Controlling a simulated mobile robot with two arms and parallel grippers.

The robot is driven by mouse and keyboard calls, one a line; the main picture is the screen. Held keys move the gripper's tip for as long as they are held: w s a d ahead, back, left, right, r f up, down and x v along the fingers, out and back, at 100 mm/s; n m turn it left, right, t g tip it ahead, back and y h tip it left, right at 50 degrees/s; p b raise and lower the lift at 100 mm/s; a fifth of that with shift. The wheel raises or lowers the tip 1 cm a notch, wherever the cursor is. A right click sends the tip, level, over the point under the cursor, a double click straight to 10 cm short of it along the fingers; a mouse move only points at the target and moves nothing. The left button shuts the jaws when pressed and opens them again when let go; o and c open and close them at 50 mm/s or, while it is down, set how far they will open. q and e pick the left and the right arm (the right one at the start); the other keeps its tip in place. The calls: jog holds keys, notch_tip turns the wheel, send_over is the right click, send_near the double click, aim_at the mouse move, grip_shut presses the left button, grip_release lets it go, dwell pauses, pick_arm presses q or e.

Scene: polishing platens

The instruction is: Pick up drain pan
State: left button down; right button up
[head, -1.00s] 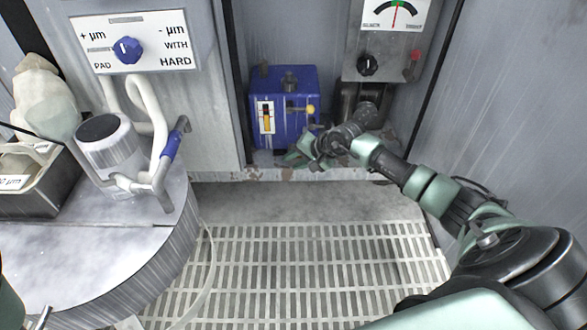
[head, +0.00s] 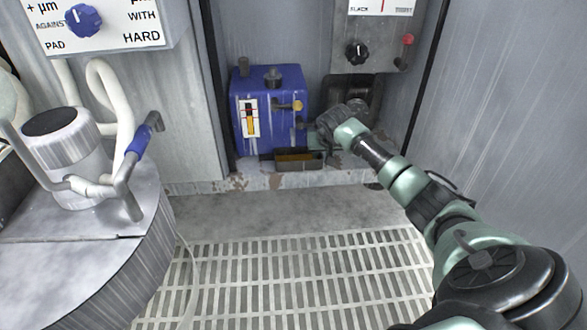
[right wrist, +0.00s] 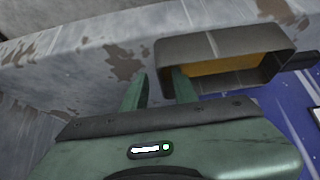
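The drain pan (head: 300,167) is a small dark open tray with an amber-brown inside. It sits on the rusty ledge in front of the blue box. In the right wrist view the pan (right wrist: 225,42) lies just beyond my fingers. My right gripper (head: 318,142) is at the pan's right end in the head view, and its tips are partly hidden. In the right wrist view my right gripper (right wrist: 158,80) is open, with a gap between its two green fingers. One finger overlaps the pan's near end; I cannot tell whether it touches. My left gripper is out of view.
The blue box (head: 270,105) with a gauge and yellow knob stands right behind the pan. A grey panel with a dial (head: 365,45) hangs to its right. The ledge (head: 215,184) ends above an open slatted floor (head: 300,275). A round platen table (head: 95,250) is at left.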

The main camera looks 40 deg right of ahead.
jog(key=shift+w+d+f, duration=0.15)
jog(key=shift+w+f, duration=0.05)
jog(key=shift+f, duration=0.2)
jog(key=shift+r, duration=0.1)
grip_shut()
dwell(1.1)
